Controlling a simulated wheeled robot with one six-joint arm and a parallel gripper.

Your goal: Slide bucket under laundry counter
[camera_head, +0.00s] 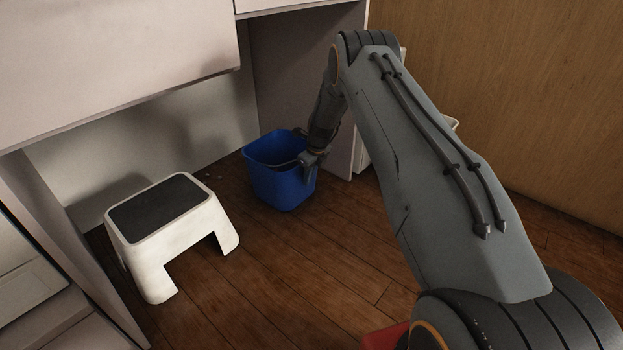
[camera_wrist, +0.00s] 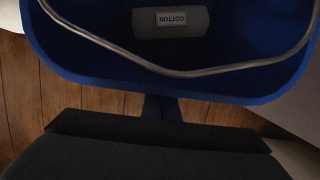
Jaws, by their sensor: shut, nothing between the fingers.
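A blue bucket (camera_head: 280,187) stands upright on the wood floor, by the opening under the pale laundry counter (camera_head: 110,60). In the wrist view its blue rim (camera_wrist: 265,97) and thin metal handle (camera_wrist: 215,70) show from above. A grey item with a label reading COTTON (camera_wrist: 170,22) shows inside it. My gripper (camera_head: 312,160) is at the bucket's right side, close to the rim. In the wrist view my gripper (camera_wrist: 162,106) is shut and lies beside the bucket's wall, partly under the rim. I cannot tell whether it touches the wall.
A white step stool (camera_head: 190,227) with a dark top stands left of the bucket, below the counter. A grey panel (camera_head: 300,85) rises behind the bucket. A wooden wall (camera_head: 510,90) is at the right. The floor (camera_head: 300,265) in front of the bucket is clear.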

